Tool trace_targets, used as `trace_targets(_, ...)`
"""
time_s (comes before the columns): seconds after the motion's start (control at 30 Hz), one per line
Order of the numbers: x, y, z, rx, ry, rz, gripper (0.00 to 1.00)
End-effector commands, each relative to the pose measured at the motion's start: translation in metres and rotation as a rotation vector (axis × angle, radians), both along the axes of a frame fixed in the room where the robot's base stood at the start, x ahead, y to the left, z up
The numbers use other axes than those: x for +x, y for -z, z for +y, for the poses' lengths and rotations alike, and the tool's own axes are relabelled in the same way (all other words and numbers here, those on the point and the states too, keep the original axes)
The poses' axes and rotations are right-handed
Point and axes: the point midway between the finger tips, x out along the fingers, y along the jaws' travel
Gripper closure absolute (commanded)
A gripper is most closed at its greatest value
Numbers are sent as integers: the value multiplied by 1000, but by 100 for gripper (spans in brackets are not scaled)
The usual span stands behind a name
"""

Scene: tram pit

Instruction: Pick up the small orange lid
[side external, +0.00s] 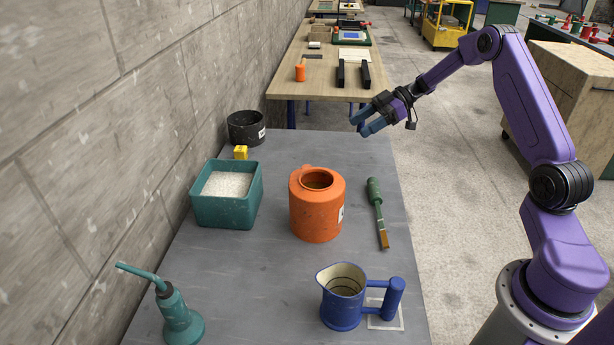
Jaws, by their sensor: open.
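An orange can (316,212) with an open round mouth stands upright in the middle of the grey table. A small orange bump shows at the back left of its top; I cannot tell whether it is the lid or part of the can. No separate small orange lid can be made out. My gripper (361,124) is open and empty, with blue fingers pointing left. It appears above the far right end of the grey table, behind the can and apart from it.
A teal bin of white grains (226,208), yellow block (240,153) and black pot (246,128) stand along the wall. A green-handled brush (376,205) lies right of the can. A blue jug (342,304) and teal oil can (180,318) stand in front.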

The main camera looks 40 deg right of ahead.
Motion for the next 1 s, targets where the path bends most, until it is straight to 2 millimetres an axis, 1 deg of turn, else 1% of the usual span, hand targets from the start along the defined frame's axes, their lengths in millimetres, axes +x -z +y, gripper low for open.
trace_targets(0.03,0,8,1,1,0,2,38)
trace_targets(0.17,1,17,4,0,-2,1,38)
trace_targets(0.27,5,23,15,0,-4,1,38)
trace_targets(0.7,32,62,81,0,-4,2,38)
trace_targets(0.83,38,70,93,-1,-2,0,38)
trace_targets(1.0,41,74,100,-1,-2,1,38)
